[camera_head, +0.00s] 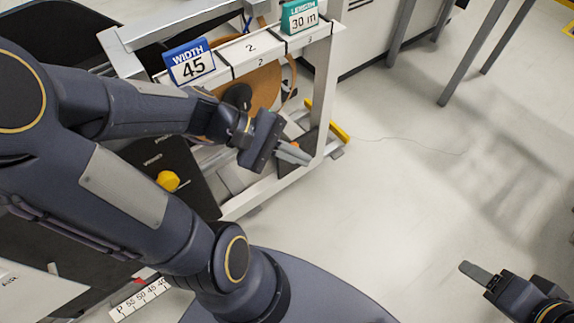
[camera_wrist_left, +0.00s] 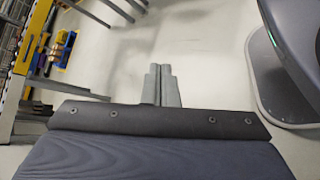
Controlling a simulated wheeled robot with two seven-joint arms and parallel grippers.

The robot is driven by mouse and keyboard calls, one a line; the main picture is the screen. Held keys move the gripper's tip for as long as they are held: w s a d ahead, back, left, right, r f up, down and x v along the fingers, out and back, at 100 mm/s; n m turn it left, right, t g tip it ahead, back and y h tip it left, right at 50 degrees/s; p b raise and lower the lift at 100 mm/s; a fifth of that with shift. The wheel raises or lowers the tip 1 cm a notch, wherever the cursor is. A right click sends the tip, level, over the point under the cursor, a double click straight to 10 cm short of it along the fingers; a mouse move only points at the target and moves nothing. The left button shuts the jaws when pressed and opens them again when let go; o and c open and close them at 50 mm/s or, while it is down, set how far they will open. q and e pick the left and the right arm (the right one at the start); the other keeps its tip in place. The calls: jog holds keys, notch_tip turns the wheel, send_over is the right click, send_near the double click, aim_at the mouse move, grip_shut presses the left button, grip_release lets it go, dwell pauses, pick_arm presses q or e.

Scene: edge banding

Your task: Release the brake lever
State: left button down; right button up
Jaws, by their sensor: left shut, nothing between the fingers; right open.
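I cannot tell for certain which part is the brake lever. A small orange-red part (camera_head: 296,143) shows just behind my left gripper, low on the white frame, and is partly hidden by it. My left gripper (camera_head: 298,154) is shut and empty in front of the frame's near leg. In the left wrist view its two grey fingers (camera_wrist_left: 161,82) lie together over bare floor, touching nothing. My right gripper (camera_head: 478,274) is at the lower right, open and empty over the floor; only one finger shows clearly.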

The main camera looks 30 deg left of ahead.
pick_arm(q)
jog(key=w+a+f+n+t+y+b, duration=0.2)
jog(key=a+f+n+b, duration=0.4)
jog(key=f, duration=0.6)
jog(key=w+a+f+n+t+y+b, duration=0.3)
jog(key=a+f+n+b, duration=0.3)
jog(key=f, duration=0.7)
jog(key=w+a+f+n+t+y+b, duration=0.2)
jog(key=a+f+n+b, duration=0.4)
jog(key=f+n, duration=0.3)
notch_tip(320, 180, down, 4)
jog(key=shift+w+a+r+t+y, duration=0.3)
jog(key=shift+w+a+t, duration=0.3)
jog(key=shift+w+t, duration=0.45)
pick_arm(e)
notch_tip(320, 180, down, 21)
pick_arm(q)
jog(key=shift+s+f, duration=0.1)
jog(key=shift+s, duration=0.05)
pick_arm(e)
jog(key=shift+r, duration=0.1)
